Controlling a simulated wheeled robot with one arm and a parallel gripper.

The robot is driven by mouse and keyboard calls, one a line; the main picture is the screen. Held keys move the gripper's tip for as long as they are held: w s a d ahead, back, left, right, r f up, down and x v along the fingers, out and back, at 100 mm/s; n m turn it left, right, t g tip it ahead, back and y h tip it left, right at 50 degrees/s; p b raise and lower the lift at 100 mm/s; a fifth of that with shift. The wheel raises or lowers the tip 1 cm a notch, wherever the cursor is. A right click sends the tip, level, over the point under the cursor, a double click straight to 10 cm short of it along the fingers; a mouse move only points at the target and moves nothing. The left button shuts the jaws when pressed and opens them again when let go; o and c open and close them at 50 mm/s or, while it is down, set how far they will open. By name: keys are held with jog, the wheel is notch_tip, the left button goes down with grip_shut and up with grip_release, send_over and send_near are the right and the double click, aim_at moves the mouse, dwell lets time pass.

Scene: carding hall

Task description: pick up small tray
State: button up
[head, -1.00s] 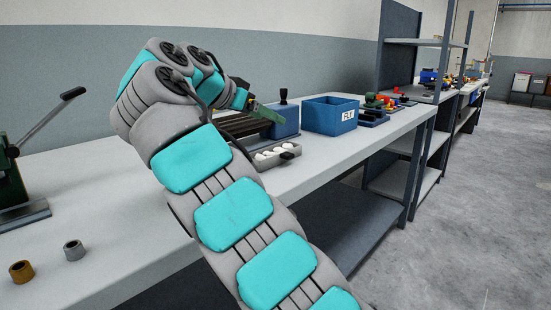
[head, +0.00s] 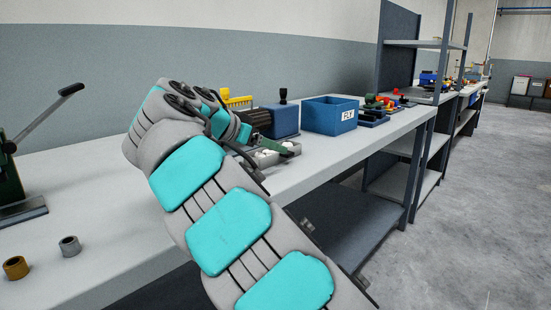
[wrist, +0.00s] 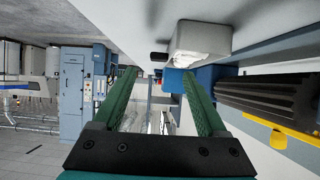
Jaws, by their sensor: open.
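The small tray (head: 285,157) is a light grey, shallow tray with white round pieces in it, on the workbench near its front edge. My arm and gripper partly cover it in the head view. My gripper (head: 277,147) is at the tray, with a green finger showing over it. In the wrist view my gripper (wrist: 158,75) has its two green fingers spread apart, with nothing held between them. The pale tray (wrist: 205,38) shows there just beyond the fingertips, towards the top. Whether a finger touches it I cannot tell.
A dark blue box-shaped device (head: 286,120) with a black knob stands behind the tray. A blue labelled bin (head: 331,117) is to its right. Two small rings, brown (head: 16,267) and grey (head: 70,246), lie at the left front. The bench (head: 110,205) is clear between.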

aim_at(278, 155)
jog(key=shift+p+x, duration=0.35)
jog(key=shift+x, duration=3)
jog(key=shift+c, duration=0.2)
grip_shut()
